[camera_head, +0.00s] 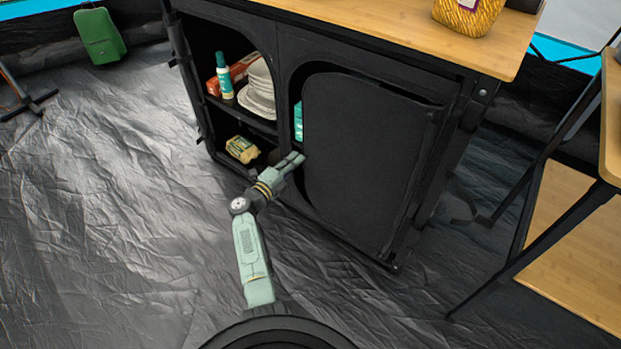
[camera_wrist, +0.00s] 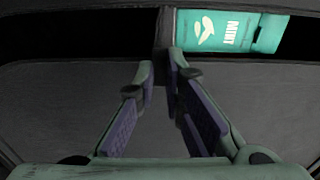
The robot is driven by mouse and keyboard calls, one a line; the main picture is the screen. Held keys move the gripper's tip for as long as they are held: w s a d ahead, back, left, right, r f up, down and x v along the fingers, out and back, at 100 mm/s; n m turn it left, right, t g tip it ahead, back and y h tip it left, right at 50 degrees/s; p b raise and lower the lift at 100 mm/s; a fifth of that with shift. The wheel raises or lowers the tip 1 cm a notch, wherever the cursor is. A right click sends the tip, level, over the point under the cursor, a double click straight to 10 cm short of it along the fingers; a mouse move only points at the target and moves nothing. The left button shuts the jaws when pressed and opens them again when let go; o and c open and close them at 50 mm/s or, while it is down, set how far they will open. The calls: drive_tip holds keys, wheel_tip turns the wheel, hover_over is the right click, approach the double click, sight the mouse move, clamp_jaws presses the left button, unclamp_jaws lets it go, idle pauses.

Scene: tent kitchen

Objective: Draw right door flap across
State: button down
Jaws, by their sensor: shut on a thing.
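The right door flap (camera_head: 360,160) is a dark fabric panel on the front of the black cabinet (camera_head: 375,50). It covers most of the right compartment, with a narrow gap along its left side. My gripper (camera_head: 297,160) reaches to the flap's left edge, near the middle post, and is shut on the flap. In the wrist view, the two fingers of my gripper (camera_wrist: 165,80) converge, and the pinched cloth is hard to make out. A teal mint pack (camera_wrist: 228,32) shows behind, and also in the head view's gap (camera_head: 298,121).
The left compartment is open, with plates (camera_head: 259,92), a teal-capped bottle (camera_head: 224,76) and a yellow packet (camera_head: 242,149). A wooden table (camera_head: 572,245) stands at the right. A green case (camera_head: 100,36) is at the back left.

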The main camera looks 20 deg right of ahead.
drive_tip(key=w+a+b, duration=0.2)
drive_tip(key=w, duration=0.1)
drive_tip(key=w+a+b, duration=0.1)
drive_tip(key=w, duration=0.1)
drive_tip(key=shift+a+f, duration=0.1)
drive_tip(key=shift+a, duration=0.25)
drive_tip(key=shift+w+a, duration=0.1)
drive_tip(key=shift+r, duration=0.2)
drive_tip(key=c, duration=1.7)
unclamp_jaws()
drive_tip(key=shift+f, duration=0.1)
drive_tip(key=v, duration=1.2)
